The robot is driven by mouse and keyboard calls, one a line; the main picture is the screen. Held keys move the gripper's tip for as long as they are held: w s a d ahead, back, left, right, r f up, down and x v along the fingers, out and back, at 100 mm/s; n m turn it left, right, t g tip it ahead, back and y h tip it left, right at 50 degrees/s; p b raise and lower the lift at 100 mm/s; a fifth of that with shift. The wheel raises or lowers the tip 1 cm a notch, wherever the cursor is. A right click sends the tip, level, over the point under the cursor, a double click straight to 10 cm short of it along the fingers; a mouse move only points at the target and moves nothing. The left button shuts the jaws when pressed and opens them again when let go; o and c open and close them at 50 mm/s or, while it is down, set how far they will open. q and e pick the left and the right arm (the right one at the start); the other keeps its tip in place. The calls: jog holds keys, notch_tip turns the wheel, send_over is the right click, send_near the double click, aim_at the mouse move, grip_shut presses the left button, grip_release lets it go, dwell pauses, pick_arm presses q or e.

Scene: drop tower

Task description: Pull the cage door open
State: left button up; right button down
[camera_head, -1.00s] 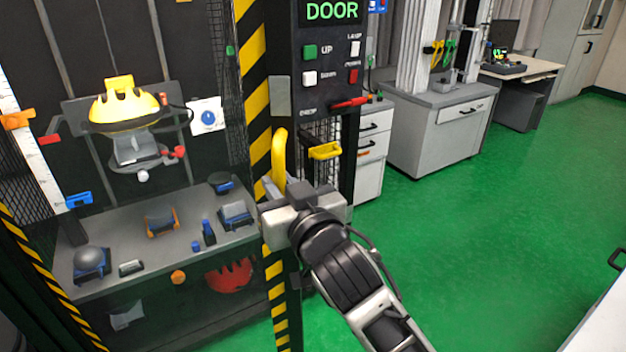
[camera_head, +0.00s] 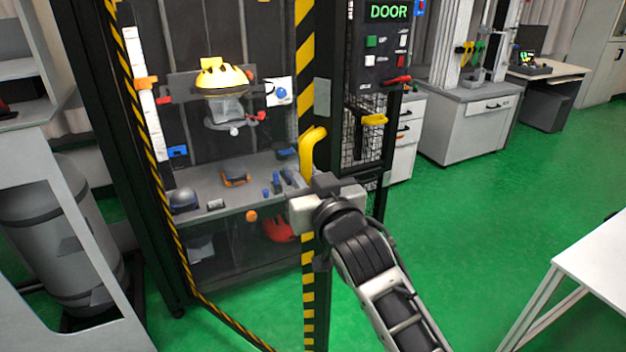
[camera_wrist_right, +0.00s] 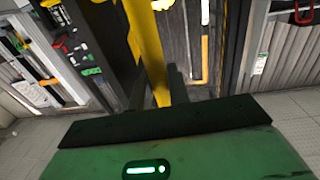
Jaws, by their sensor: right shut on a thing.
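The cage door shows as a clear panel edged with yellow-black stripes (camera_head: 307,45). Its bottom edge runs from the left post toward me, so it looks partly swung out from the cage. A yellow bar handle (camera_head: 309,148) stands upright on its right edge. My right gripper (camera_head: 300,188) is shut on the lower part of this handle. In the right wrist view the yellow handle (camera_wrist_right: 150,55) runs down between my fingers (camera_wrist_right: 166,88); the exact contact is partly hidden by the gripper body. My left gripper is not in view.
Inside the cage a yellow helmet (camera_head: 221,77) hangs above a grey shelf with several small items. A control panel (camera_head: 385,45) reading DOOR stands right of the door. A grey cylinder (camera_head: 65,230) stands left, a white table (camera_head: 595,262) right. Green floor (camera_head: 465,215) is open between.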

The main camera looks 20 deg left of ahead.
jog(key=shift+s+a+r, duration=0.1)
jog(key=shift+s+a, duration=0.15)
jog(key=shift+s, duration=0.4)
jog(key=c, duration=1.4)
grip_release()
jog(key=shift+o, duration=0.2)
jog(key=b+v, duration=0.1)
jog(key=v, duration=1.4)
jog(key=shift+s+d, duration=0.25)
jog(key=shift+d, duration=0.1)
